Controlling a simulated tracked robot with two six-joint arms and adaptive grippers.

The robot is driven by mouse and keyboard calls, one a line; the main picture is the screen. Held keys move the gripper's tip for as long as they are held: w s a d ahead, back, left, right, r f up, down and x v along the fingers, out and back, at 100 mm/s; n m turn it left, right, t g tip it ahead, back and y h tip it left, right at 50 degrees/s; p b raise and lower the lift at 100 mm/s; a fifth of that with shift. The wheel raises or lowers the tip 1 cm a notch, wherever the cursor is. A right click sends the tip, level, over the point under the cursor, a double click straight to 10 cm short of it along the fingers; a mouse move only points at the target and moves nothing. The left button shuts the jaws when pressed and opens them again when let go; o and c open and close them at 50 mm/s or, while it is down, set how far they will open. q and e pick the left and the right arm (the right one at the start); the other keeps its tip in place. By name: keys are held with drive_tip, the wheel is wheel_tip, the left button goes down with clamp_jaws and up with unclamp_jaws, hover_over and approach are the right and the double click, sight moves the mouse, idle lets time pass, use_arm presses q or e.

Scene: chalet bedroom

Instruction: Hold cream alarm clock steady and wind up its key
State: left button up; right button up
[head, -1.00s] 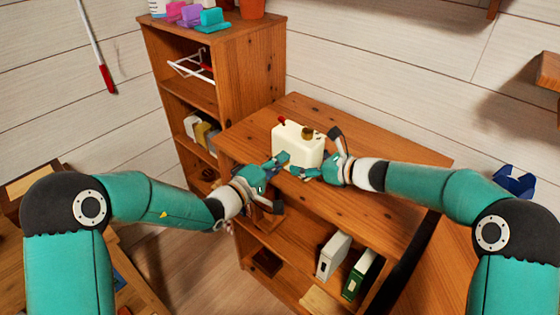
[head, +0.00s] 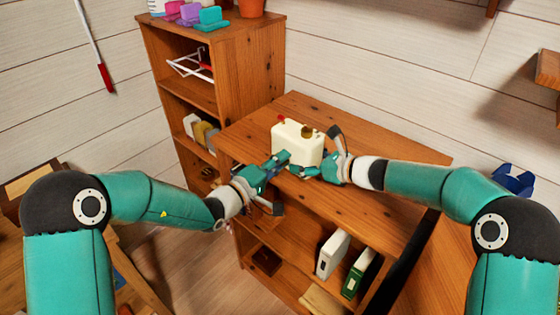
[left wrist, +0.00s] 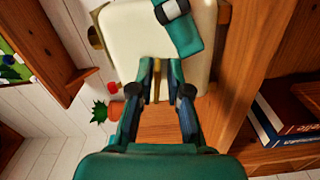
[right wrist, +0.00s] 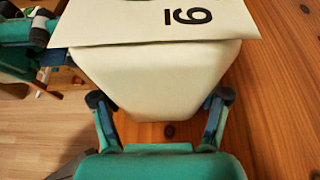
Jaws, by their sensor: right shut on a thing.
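The cream alarm clock (head: 292,146) stands on the wooden cabinet top, with a red knob and a brass one on top. My right gripper (head: 327,163) is shut on the clock's body; the right wrist view shows a finger on either side of the cream body (right wrist: 155,75) and part of the numbered face. My left gripper (head: 279,163) is at the clock's near side. In the left wrist view its fingers (left wrist: 161,68) stand on either side of the narrow brass key (left wrist: 155,82), with a gap between the tips. A teal finger of my right gripper crosses the clock there.
The cabinet top (head: 365,185) is clear around the clock. Binders (head: 333,254) stand on the shelf below. A taller bookcase (head: 225,45) rises behind on the left, with coloured items and a terracotta pot (head: 251,8) on top. A dark blue object (head: 513,180) lies at the right.

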use_arm(q)
drive_tip(key=shift+a, duration=0.15)
use_arm(e)
drive_tip(key=shift+f, duration=0.15)
use_arm(q)
drive_tip(key=v, duration=1.2)
use_arm(e)
drive_tip(key=o, duration=1.6)
drive_tip(key=shift+c, duration=0.2)
drive_tip(key=shift+d, duration=0.1)
